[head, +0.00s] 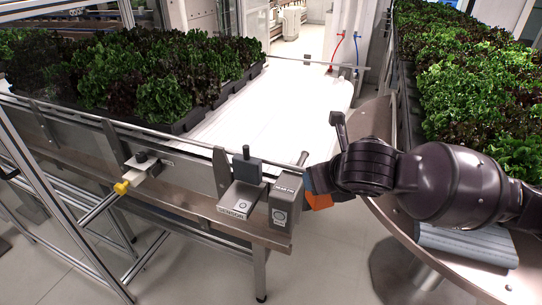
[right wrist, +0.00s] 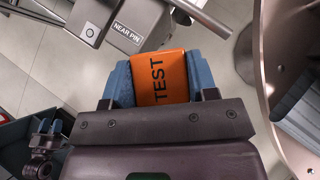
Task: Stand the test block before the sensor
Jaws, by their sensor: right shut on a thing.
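The orange test block (right wrist: 158,78), lettered TEST, is between the blue fingers of my right gripper (right wrist: 160,88), which is shut on it. In the head view only a bit of the orange block (head: 321,201) shows under my right wrist, in the air just right of the conveyor's corner. A grey box marked NEAR PIN (head: 284,207) stands at that corner, left of the block and apart from it. It also shows in the right wrist view (right wrist: 122,22).
The conveyor's white belt (head: 285,105) is clear near the corner, with lettuce trays (head: 190,123) at the left. A yellow-tipped knob (head: 121,188) sticks out from the frame. A round-edged table (head: 420,243) with more lettuce is at the right.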

